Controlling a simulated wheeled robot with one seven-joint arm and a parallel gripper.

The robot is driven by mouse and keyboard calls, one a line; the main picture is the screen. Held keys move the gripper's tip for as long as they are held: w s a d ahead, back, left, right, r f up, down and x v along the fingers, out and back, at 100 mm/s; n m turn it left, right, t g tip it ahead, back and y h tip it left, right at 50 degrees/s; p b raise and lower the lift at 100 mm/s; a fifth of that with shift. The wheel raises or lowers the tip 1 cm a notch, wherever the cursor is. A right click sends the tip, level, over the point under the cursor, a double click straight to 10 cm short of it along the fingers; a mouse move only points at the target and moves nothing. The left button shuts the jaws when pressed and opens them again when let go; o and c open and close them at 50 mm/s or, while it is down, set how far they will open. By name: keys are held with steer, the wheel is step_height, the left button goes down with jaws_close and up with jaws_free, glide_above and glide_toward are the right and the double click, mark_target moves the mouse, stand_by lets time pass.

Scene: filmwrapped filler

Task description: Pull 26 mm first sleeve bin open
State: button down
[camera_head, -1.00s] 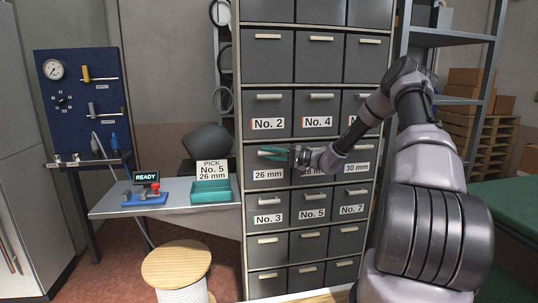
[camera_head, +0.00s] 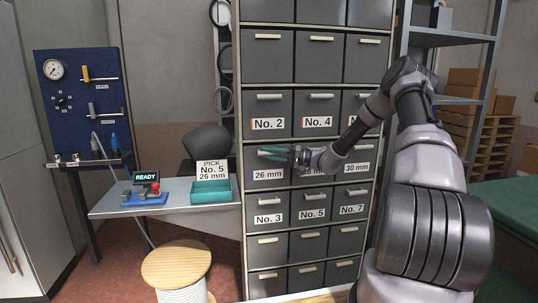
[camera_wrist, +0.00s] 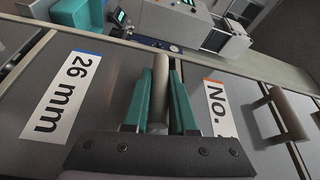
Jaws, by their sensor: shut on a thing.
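The 26 mm bin (camera_head: 268,175) is a dark grey drawer in the left column of the cabinet, between the No. 2 and No. 3 bins. Its front looks flush with its neighbours. Its "26 mm" label shows in the wrist view (camera_wrist: 67,95). My gripper (camera_head: 272,153) has teal fingers and reaches the bin from the right. In the wrist view its fingers (camera_wrist: 166,92) are shut on the pale bar handle (camera_wrist: 161,85), one on each side. In the head view my fingers largely cover this handle.
The neighbouring No. 2 bin (camera_head: 267,106), No. 4 bin (camera_head: 316,104) and No. 3 bin (camera_head: 267,203) look shut. A bench (camera_head: 130,208) at left carries a teal tray (camera_head: 210,193) with a "PICK No. 5 26 mm" card. A wooden-topped spool (camera_head: 177,262) stands in front.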

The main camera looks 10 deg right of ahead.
steer(key=shift+s+f, duration=0.1)
stand_by(0.5)
steer(key=s+f+n+y, duration=0.2)
steer(key=s+f+n, duration=0.2)
steer(key=s, duration=0.3)
steer(key=shift+s+f+n, duration=0.2)
steer(key=shift+f+n, duration=0.15)
steer(key=shift+n, duration=0.25)
stand_by(0.4)
